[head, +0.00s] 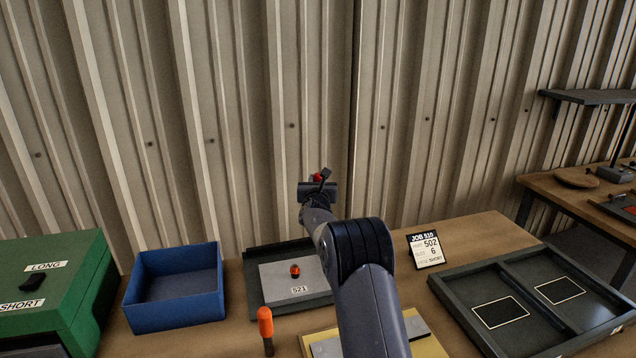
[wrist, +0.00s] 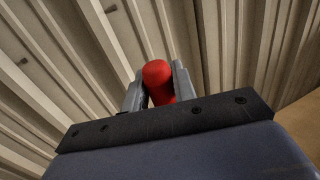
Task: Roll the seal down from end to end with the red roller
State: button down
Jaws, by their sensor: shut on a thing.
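My gripper (head: 321,180) is raised high above the table, in front of the corrugated wall. It is shut on the red roller (wrist: 157,80); in the wrist view a rounded red part shows between the two fingers. In the head view only a small bit of red shows at the fingertips. The rest of the roller is hidden by the gripper. I cannot make out the seal. A yellow board (head: 431,347) with a grey plate (head: 416,328) lies at the front of the table, partly covered by my arm.
A blue bin (head: 175,313) and a green box (head: 75,310) stand at left. A dark tray (head: 254,291) holds a plate marked 521 with an orange-red knob. An orange-handled tool (head: 265,324) stands before it. A job card (head: 426,251) and a divided tray (head: 455,299) are at right.

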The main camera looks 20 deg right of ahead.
notch_tip(320, 180, down, 6)
jog(key=b, duration=0.7)
jog(key=shift+r, duration=0.15)
jog(key=shift+f+b, duration=0.95)
jog(key=shift+b, duration=0.1)
dwell(0.8)
jog(key=shift+a, duration=0.15)
